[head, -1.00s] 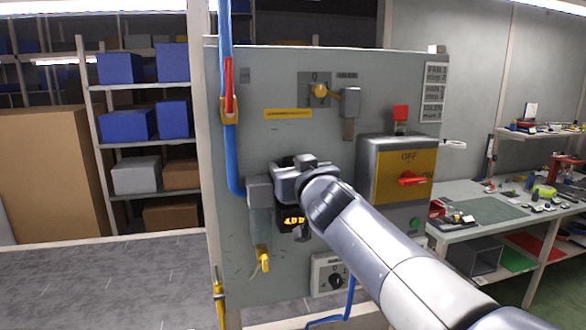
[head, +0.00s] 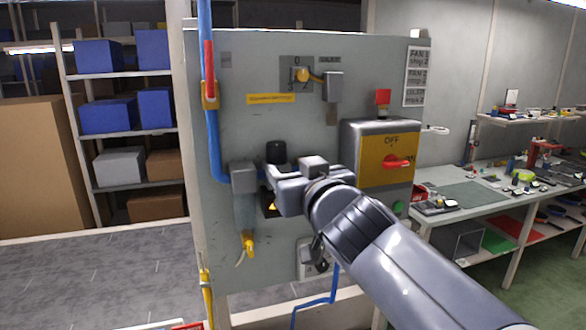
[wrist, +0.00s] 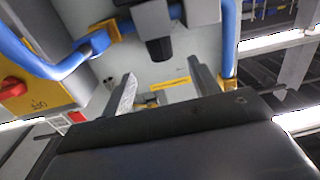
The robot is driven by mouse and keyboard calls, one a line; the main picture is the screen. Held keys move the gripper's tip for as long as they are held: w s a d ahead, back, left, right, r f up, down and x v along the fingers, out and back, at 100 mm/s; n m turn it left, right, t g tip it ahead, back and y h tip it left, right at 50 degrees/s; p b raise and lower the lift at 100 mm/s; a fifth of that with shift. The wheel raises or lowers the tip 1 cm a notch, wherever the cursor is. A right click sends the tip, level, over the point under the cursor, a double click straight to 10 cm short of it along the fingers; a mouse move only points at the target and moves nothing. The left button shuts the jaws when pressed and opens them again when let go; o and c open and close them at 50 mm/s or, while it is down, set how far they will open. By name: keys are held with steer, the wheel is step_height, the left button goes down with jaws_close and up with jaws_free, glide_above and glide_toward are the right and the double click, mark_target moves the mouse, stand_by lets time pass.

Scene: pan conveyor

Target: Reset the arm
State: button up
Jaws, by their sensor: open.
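My arm reaches in from the lower right in the head view. My gripper (head: 272,188) is in front of the grey panel (head: 255,135), beside a grey box with a yellow-tipped lever below it. In the wrist view my gripper (wrist: 165,80) has its two fingers spread wide, with nothing between them. A black knob (head: 276,152) shows just above the gripper, and a dark cylindrical part (wrist: 159,48) shows beyond the fingers in the wrist view. The gripper hides part of a small dark display.
A yellow switch box (head: 385,158) with a red handle (head: 397,162) is right of the gripper. A blue pipe (head: 213,140) with a red lever (head: 209,70) runs down the panel's left side. A workbench (head: 470,190) stands right; shelves with blue bins (head: 108,115) stand left.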

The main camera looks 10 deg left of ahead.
mark_target(280, 156)
steer(key=shift+w, duration=0.1)
steer(key=x, duration=1)
steer(key=shift+w+a, duration=0.2)
steer(key=shift+a, duration=0.05)
steer(key=shift+w+r+p, duration=0.1)
steer(key=shift+p, duration=0.35)
